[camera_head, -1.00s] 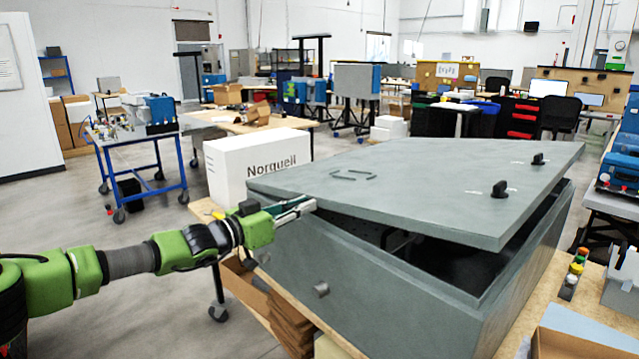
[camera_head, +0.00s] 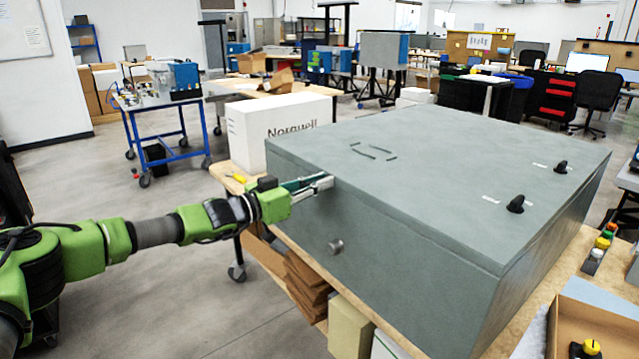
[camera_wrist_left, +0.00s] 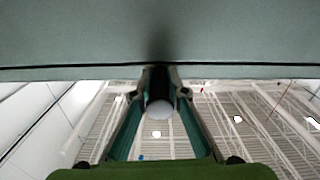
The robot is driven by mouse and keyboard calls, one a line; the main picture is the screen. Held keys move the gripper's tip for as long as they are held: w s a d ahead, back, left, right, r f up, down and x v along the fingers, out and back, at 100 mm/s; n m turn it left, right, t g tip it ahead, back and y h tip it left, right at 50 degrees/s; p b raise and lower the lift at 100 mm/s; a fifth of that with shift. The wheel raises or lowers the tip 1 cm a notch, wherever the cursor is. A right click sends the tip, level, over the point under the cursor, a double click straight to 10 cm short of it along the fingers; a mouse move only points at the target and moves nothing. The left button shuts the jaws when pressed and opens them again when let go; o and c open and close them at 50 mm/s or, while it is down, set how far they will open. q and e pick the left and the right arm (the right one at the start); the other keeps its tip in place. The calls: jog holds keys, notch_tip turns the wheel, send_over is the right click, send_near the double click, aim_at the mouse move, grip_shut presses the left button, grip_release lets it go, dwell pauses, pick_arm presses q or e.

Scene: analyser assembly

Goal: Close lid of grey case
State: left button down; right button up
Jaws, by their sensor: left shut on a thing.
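The grey case (camera_head: 420,275) stands on a wooden-topped table. Its lid (camera_head: 440,150) lies flat over it, with no gap showing in the head view. The lid has two black knobs (camera_head: 516,204) toward its right. My right gripper is not in view.
A white box (camera_head: 265,125) stands behind the case's left end. An open cardboard box (camera_head: 565,320) and coloured buttons (camera_head: 600,245) lie on the table at the right. A blue cart (camera_head: 160,110) stands at the back left. The floor at the left is mostly clear.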

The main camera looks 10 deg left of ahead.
pick_arm(q)
jog(key=c, duration=2)
grip_release()
jog(key=shift+s+f, duration=0.1)
jog(key=shift+f, duration=0.55)
jog(key=shift+a+r, duration=0.1)
jog(key=shift+r, duration=0.1)
jog(key=v, duration=1.2)
jog(key=shift+r, duration=0.1)
